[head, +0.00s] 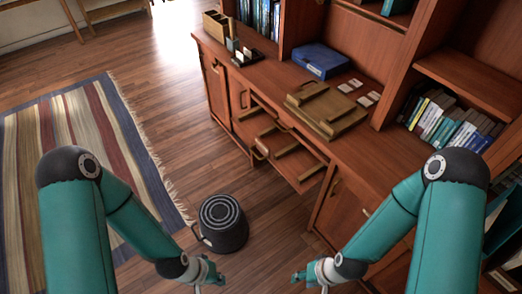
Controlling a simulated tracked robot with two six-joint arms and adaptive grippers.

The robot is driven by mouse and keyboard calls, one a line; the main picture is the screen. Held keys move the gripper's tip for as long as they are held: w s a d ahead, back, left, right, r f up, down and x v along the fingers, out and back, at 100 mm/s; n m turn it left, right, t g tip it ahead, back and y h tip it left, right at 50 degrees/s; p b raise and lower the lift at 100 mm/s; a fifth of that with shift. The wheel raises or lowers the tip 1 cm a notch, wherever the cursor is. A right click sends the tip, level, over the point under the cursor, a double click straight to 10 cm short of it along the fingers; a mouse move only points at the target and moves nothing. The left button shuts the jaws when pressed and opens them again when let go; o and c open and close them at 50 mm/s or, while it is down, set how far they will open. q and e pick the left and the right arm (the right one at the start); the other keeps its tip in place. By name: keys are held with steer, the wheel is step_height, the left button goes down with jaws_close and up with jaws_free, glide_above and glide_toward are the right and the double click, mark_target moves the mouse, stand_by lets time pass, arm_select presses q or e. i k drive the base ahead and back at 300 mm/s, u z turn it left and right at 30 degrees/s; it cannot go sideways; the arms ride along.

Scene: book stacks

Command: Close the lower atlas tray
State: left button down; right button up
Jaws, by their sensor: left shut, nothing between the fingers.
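Drawer-like trays stand pulled out from the front of the wooden cabinet (388,140). One open tray (298,168) sticks out furthest to the right, with wooden strips or handles across it. Another open tray (252,124) is just left of and behind it. I cannot tell for certain which one is the lower atlas tray. My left gripper (210,283) is shut and empty at the bottom of the view, below the dark bucket. My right gripper (311,284) is at the bottom, well apart from the trays; its finger opening is unclear.
A dark round bucket or stool (222,223) stands on the floor in front of the trays. A striped rug (75,150) lies at the left. A wooden case (326,108), blue box (321,61) and cards are on the cabinet top. Books (447,122) fill the right shelf.

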mark_target(300, 167)
steer(key=u, duration=0.05)
steer(key=i, duration=1)
steer(key=z, duration=0.05)
